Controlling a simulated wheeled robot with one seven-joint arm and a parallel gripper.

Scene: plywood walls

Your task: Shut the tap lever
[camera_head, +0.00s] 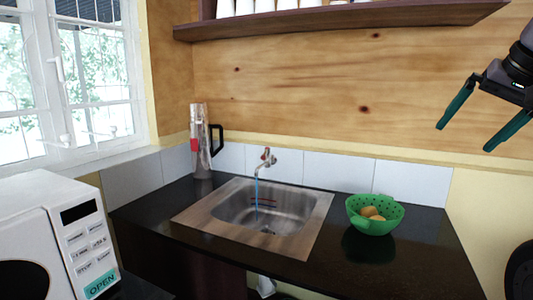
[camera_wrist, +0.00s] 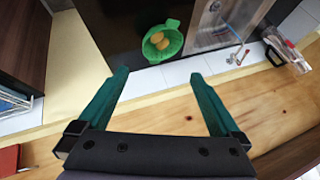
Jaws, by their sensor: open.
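The tap (camera_head: 266,158) stands at the back edge of the metal sink (camera_head: 318,232), against the white tiles. A blue stream of water runs from its spout into the basin. The lever on top (camera_head: 266,151) is small, with a reddish part; its exact position is hard to tell. The tap also shows in the wrist view (camera_wrist: 234,56), near the upper right. My gripper (camera_head: 468,126) is open and empty, high at the right in front of the plywood wall, well apart from the tap. Its two green fingers also show in the wrist view (camera_wrist: 162,84).
A green colander (camera_head: 375,222) with yellowish round items stands right of the sink on the black counter (camera_head: 420,262). A clear pitcher with a black handle (camera_head: 201,150) stands left behind the sink. A white microwave (camera_head: 62,222) is at the front left. A shelf (camera_head: 330,20) runs overhead.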

